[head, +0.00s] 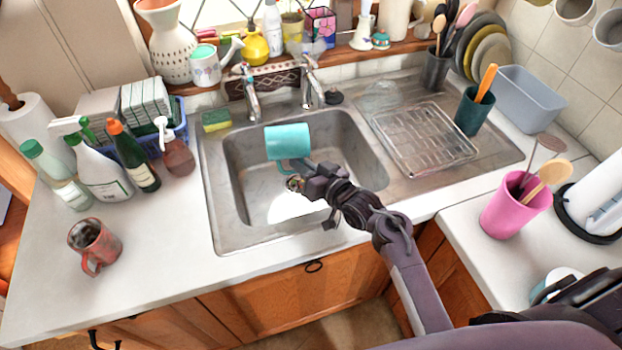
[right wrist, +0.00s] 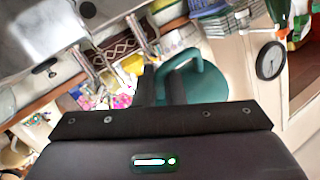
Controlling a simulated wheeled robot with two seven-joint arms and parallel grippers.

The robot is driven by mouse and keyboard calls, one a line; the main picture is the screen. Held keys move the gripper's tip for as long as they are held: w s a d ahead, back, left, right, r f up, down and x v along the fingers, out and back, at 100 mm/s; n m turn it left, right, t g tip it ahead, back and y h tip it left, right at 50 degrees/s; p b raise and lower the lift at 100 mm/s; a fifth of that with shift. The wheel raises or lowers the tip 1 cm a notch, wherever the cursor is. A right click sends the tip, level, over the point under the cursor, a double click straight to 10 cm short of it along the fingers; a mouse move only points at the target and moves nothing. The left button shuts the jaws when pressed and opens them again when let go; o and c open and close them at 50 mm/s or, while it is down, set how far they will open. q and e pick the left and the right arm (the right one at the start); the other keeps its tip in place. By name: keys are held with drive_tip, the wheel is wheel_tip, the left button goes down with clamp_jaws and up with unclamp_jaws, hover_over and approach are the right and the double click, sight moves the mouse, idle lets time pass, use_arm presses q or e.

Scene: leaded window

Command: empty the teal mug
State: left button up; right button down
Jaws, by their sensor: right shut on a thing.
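The teal mug (head: 287,141) is over the sink (head: 240,165) in the head view, tipped onto its side with its handle toward my arm. My right gripper (head: 302,172) is shut on the mug at its handle. In the right wrist view the mug (right wrist: 206,82) and its handle show just beyond the dark fingers (right wrist: 162,88). I cannot see into the mug, so its contents are hidden. A bright white patch lies on the sink floor; I cannot tell if it is light or something spilled. My left gripper is not in view.
Taps (head: 250,95) stand behind the sink, with a sponge (head: 216,121) at its back left corner. Spray bottles (head: 100,170) and a reddish mug (head: 94,245) stand left. A wire rack (head: 425,140) and pink utensil cup (head: 510,212) are right.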

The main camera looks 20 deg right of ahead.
drive_tip(key=shift+a+r+m+t, duration=0.15)
drive_tip(key=shift+m+t, duration=0.25)
drive_tip(key=shift+m, duration=0.2)
